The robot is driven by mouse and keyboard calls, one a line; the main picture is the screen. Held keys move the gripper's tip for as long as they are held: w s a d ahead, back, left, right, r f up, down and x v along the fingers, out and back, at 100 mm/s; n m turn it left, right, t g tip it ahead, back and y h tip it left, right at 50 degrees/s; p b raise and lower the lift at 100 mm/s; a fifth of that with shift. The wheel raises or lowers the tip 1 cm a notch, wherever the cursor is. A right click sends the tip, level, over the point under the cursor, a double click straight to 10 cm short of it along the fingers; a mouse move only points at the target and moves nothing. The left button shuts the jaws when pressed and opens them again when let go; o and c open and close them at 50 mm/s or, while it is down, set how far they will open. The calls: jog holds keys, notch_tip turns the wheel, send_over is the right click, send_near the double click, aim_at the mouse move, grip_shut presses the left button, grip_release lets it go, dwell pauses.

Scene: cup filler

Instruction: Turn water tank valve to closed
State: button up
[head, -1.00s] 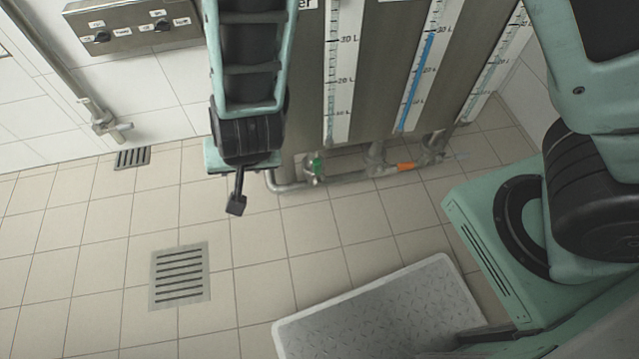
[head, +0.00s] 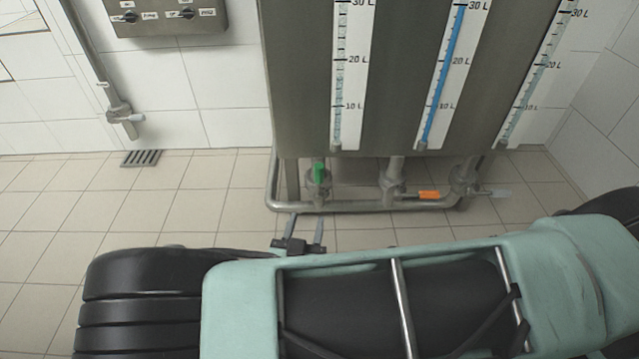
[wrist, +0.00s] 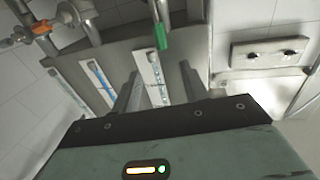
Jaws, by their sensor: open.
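The steel tank (head: 385,120) stands against the wall with several level gauges on its front. Under its left gauge is a valve with a green handle (head: 319,172), which looks upright, in line with its pipe. The green handle (wrist: 161,38) also shows in the wrist view, near the top between my fingers' directions. My gripper (head: 304,230) is open and empty, in front of and below the green handle in the picture, apart from it. Its two fingers (wrist: 158,85) show spread in the wrist view.
An orange-handled valve (head: 429,194) and a white-handled one (head: 495,192) sit to the right on the same low pipework (head: 345,206). A control box (head: 168,16) and a wall pipe (head: 110,95) are at the left. A floor drain (head: 141,158) lies by the wall.

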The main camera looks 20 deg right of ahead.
aim_at(318, 176)
jog(key=b+x, duration=0.6)
jog(key=x, duration=1)
jog(key=shift+f+b, duration=0.15)
jog(key=shift+b, duration=0.25)
jog(key=shift+w+d, duration=0.3)
jog(key=shift+w, duration=0.2)
grip_shut()
